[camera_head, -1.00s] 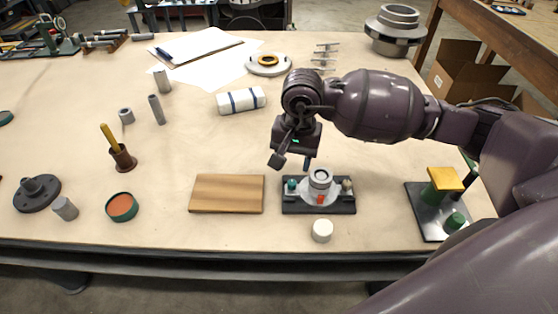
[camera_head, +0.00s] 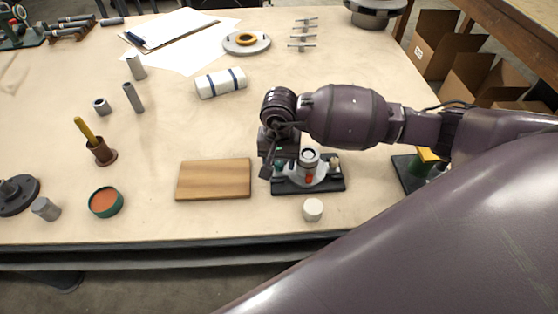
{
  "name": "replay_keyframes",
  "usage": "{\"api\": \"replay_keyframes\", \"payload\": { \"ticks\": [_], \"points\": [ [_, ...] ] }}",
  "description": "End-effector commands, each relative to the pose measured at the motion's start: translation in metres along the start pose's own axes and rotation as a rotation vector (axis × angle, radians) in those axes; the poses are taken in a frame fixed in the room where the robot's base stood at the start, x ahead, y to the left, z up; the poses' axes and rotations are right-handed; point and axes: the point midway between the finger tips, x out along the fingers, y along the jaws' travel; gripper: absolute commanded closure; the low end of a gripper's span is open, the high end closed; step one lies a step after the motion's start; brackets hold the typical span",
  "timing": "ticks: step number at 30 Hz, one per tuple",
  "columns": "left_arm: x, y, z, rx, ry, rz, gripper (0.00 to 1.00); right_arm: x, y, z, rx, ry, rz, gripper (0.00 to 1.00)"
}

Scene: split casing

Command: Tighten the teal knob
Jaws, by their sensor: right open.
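The teal knob (camera_head: 279,164) sits at the left end of a black base plate (camera_head: 318,188), partly hidden by my right gripper. A grey split casing (camera_head: 308,160) with a round top ring and an orange-red mark stands in the middle of the plate, and a beige knob (camera_head: 334,162) is at its right end. My right gripper (camera_head: 273,168) points down at the teal knob, open. One finger shows just left of the knob; the other finger is not clear. I cannot tell if a finger touches the knob. My left gripper is not in view.
A wooden board (camera_head: 214,179) lies close left of the plate, and a white cylinder (camera_head: 313,209) stands in front of it. A dark stand with a yellow top (camera_head: 428,155) is at right, partly behind my arm. Bare table lies behind the board.

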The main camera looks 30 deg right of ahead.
Motion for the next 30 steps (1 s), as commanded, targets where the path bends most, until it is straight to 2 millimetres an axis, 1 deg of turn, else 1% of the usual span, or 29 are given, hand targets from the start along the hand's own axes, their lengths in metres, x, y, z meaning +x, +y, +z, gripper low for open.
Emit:
{"api": "replay_keyframes", "payload": {
  "ticks": [4, 12, 14, 22, 30],
  "points": [
    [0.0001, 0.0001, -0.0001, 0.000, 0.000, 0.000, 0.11, 0.0068, 0.0002, 0.0000, 0.000, 0.000, 0.001, 0.48],
    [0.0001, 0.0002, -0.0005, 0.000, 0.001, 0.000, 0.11, 0.0074, 0.0002, 0.0000, 0.000, 0.000, 0.000, 0.48],
    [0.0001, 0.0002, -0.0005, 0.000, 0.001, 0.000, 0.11, 0.0074, 0.0002, 0.0000, 0.000, 0.000, 0.000, 0.56],
    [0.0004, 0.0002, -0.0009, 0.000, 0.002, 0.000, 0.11, 0.0072, 0.0002, 0.0000, 0.000, 0.000, 0.000, 0.97],
    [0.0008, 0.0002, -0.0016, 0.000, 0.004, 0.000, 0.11, 0.0070, 0.0003, -0.0002, 0.027, 0.000, 0.001, 0.98]
  ]
}}
